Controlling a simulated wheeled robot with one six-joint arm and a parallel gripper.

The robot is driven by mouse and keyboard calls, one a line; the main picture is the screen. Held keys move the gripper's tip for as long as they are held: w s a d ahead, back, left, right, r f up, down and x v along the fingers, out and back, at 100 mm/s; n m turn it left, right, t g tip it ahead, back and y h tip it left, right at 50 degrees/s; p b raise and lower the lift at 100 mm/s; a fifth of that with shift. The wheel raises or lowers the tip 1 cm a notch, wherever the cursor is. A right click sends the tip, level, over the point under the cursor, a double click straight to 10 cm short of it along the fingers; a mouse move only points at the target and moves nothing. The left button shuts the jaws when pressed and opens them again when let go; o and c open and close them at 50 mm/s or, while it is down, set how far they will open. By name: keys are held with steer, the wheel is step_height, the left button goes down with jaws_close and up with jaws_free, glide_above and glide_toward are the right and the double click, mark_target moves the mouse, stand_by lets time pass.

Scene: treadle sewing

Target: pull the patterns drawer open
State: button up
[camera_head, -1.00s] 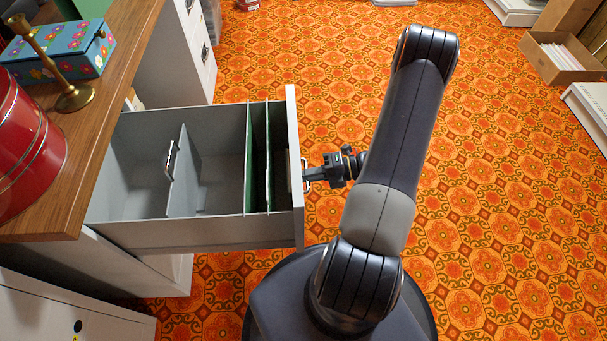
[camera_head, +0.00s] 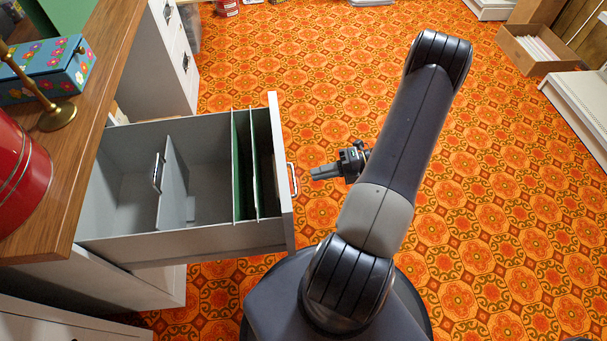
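The grey drawer (camera_head: 190,238) stands pulled far out from under the wooden top. Inside it I see grey dividers and upright green folders (camera_head: 243,165) near its front; no label naming it is readable. Its front panel (camera_head: 281,170) faces right and carries a metal handle (camera_head: 293,179). My gripper (camera_head: 314,174) is just right of the handle, with a small gap between them, and holds nothing that I can see. Its fingers overlap in this view, so their opening is hidden.
The wooden top (camera_head: 95,110) holds a red tin (camera_head: 22,175), a brass candlestick (camera_head: 55,115) and a flowered blue box (camera_head: 55,68). White drawers (camera_head: 165,60) stand behind. A cardboard box (camera_head: 535,50) is at the far right. The patterned floor right of my arm is clear.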

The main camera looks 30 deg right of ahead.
mark_target(295, 181)
steer(key=shift+v, duration=1.5)
steer(key=shift+a, duration=0.1)
steer(key=b+x, duration=0.1)
steer(key=x, duration=0.9)
steer(key=shift+a+f+b, duration=0.1)
steer(key=shift+a+b, duration=0.1)
steer(key=shift+b, duration=0.1)
steer(key=shift+w+a, duration=0.35)
steer(key=shift+a, duration=0.3)
